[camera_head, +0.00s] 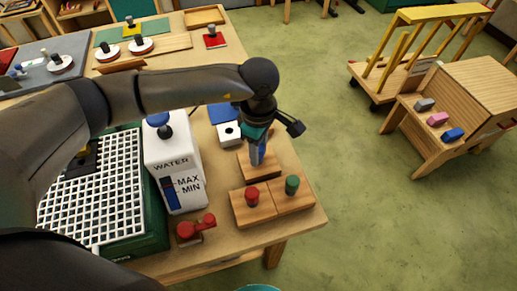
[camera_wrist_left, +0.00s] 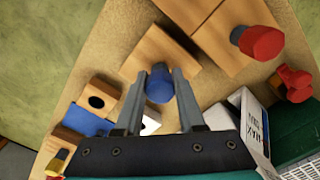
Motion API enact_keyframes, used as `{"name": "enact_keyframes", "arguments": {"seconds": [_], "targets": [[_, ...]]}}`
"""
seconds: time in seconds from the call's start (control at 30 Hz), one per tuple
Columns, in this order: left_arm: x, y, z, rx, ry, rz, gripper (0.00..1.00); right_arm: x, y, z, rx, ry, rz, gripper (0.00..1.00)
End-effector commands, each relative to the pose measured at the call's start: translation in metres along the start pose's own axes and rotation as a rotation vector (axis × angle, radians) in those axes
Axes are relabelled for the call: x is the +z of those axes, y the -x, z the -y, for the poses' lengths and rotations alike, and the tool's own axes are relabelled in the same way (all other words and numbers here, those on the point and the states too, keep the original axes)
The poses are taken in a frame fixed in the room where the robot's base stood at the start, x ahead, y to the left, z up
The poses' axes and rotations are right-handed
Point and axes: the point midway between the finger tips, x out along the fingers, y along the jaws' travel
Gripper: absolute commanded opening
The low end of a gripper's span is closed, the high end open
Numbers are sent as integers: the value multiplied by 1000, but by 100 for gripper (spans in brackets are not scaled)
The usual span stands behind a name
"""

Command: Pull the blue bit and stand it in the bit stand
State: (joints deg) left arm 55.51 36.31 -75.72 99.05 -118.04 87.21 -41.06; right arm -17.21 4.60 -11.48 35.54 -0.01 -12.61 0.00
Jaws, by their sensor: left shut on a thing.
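My left gripper (camera_head: 257,158) points down over a wooden block (camera_head: 262,172) near the table's right edge. Its fingers (camera_wrist_left: 158,84) are shut on the blue bit (camera_wrist_left: 159,84). The bit's lower end is at the block, and I cannot tell whether it is still seated. The left wrist view also shows a tan block with a dark hole (camera_wrist_left: 99,90). I cannot tell which of these is the bit stand. My right gripper is not in view.
A red knob (camera_head: 252,196) and a green knob (camera_head: 292,184) stand in wooden blocks in front. The white water tank (camera_head: 175,165), a white grid (camera_head: 90,195) and a red piece (camera_head: 195,228) are to the left. Open floor lies to the right.

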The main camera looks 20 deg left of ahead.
Motion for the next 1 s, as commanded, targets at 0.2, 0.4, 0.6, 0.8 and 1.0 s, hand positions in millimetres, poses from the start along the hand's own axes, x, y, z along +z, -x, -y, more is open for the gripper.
{"name": "enact_keyframes", "arguments": {"seconds": [0.2,0.4,0.6,0.8,1.0], "targets": [[0,-2,0,1,0,0,52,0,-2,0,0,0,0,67],[0,-2,0,1,0,0,73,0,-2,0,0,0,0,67],[0,-2,0,0,0,0,73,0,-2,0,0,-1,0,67],[0,11,-1,4,-1,1,73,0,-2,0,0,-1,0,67],[0,53,-2,7,-1,-1,73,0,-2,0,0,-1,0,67]]}}
